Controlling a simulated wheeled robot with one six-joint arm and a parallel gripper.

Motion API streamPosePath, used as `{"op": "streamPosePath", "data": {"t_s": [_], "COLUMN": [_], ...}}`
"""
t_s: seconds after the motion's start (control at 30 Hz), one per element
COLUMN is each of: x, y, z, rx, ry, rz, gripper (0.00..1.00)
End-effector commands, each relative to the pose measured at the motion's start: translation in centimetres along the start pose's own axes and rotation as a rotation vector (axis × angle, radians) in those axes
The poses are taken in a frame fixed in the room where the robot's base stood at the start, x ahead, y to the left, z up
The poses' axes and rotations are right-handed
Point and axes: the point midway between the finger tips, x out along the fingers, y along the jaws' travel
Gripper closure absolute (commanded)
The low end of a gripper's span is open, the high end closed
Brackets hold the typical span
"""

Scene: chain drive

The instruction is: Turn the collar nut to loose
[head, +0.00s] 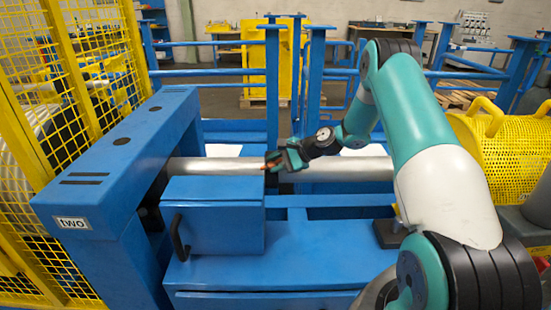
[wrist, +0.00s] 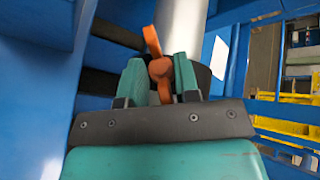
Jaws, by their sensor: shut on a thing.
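The collar nut (wrist: 159,66) is an orange piece with a round hub and arms, one pointing up and one down in the wrist view. It sits in front of a dark collar (wrist: 203,75) on a silver shaft. It also shows as a small orange spot in the head view (head: 271,163). My gripper (wrist: 159,79) is shut on the collar nut, with a teal finger on either side of it. In the head view my gripper (head: 279,160) is at the shaft, just right of the blue box. The finger contact is partly hidden.
The silver shaft (head: 345,168) runs across behind my gripper. A yellow mesh guard (head: 515,152) is at the right. Blue posts stand behind.

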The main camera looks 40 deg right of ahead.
Motion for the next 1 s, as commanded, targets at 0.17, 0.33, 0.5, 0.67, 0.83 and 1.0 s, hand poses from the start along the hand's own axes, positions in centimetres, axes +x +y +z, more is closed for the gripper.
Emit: {"op": "streamPosePath", "data": {"t_s": [0.17, 0.33, 0.5, 0.67, 0.83, 1.0], "x": [-0.16, -0.07, 0.07, 0.25, 0.45, 0.73], "y": [-0.73, -0.95, -1.14, -1.28, -1.39, -1.40], "z": [0.21, 0.24, 0.26, 0.31, 0.35, 0.40], "rx": [-0.094, -0.178, -0.262, -0.342, -0.426, -0.509], "ry": [0.001, 0.002, 0.002, 0.002, 0.003, 0.003], "rz": [0.142, 0.280, 0.418, 0.547, 0.684, 0.823], "gripper": [0.94, 0.94, 0.94, 0.94, 0.94, 0.95]}}
